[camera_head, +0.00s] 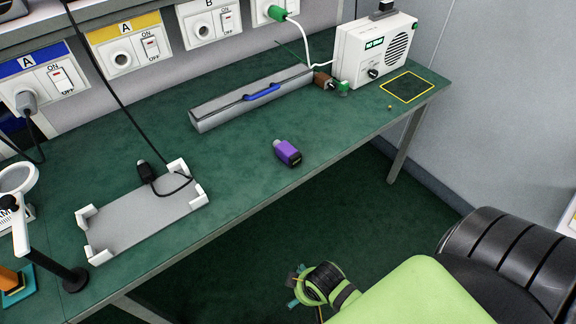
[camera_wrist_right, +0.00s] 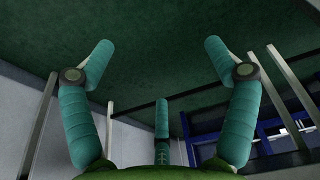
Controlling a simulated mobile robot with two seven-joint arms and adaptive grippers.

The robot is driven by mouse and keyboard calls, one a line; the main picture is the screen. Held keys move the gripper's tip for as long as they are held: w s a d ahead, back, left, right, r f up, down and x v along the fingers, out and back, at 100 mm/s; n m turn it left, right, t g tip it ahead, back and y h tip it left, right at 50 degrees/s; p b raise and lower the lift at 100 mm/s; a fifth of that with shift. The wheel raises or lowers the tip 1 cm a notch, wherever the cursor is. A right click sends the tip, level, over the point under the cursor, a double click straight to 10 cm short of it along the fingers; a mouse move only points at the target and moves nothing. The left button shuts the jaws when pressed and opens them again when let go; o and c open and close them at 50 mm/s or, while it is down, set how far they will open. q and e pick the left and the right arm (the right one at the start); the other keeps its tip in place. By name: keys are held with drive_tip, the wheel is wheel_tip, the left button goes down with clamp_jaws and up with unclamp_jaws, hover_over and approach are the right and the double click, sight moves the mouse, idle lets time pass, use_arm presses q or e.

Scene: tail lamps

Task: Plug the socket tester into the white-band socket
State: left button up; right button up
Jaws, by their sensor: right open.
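The purple socket tester (camera_head: 288,153), with a grey end, lies on the green bench (camera_head: 240,185) near its front edge. The white-band socket (camera_head: 202,31), marked B, is on the wall panel at the back, with a switch beside it; its round opening looks empty. My right gripper (camera_head: 298,287) is low in front of the bench, apart from the tester and partly hidden by its own arm. In the right wrist view, my right gripper (camera_wrist_right: 158,48) has its fingers spread with nothing between them. My left gripper is out of view.
A blue-band socket (camera_head: 24,98) holds a grey plug; a yellow-band socket (camera_head: 120,58) looks empty. A grey case (camera_head: 225,112) with a blue handle lies behind the tester. A grey tray (camera_head: 140,218) with a corded black plug (camera_head: 147,172) is left. A white radio-like box (camera_head: 350,55) stands right.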

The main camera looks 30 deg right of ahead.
drive_tip(key=w+r+t, duration=0.1)
drive_tip(key=w+r, duration=0.2)
drive_tip(key=r, duration=0.8)
drive_tip(key=w+d+r, duration=0.1)
drive_tip(key=w+r, duration=0.1)
drive_tip(key=w, duration=0.4)
drive_tip(key=w+d+r+n, duration=0.1)
drive_tip(key=w+d+r, duration=0.1)
drive_tip(key=w, duration=0.4)
drive_tip(key=w+d+r+n+y, duration=0.1)
drive_tip(key=w+d, duration=0.1)
drive_tip(key=w, duration=0.4)
drive_tip(key=shift+r, duration=0.4)
drive_tip(key=m, duration=0.3)
approach(291, 147)
drive_tip(key=f, duration=0.1)
drive_tip(key=a+f, duration=0.1)
drive_tip(key=shift+w+f+t+h, duration=0.15)
drive_tip(key=shift+f+t+h, duration=0.1)
drive_tip(key=shift+t+h, duration=0.05)
drive_tip(key=p+x, duration=0.1)
drive_tip(key=x, duration=0.5)
drive_tip(key=shift+w+f, duration=0.2)
drive_tip(key=shift+f, duration=0.1)
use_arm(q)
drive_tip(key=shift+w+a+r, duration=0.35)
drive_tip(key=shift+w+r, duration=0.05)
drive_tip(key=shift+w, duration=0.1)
use_arm(e)
drive_tip(key=shift+c, duration=0.4)
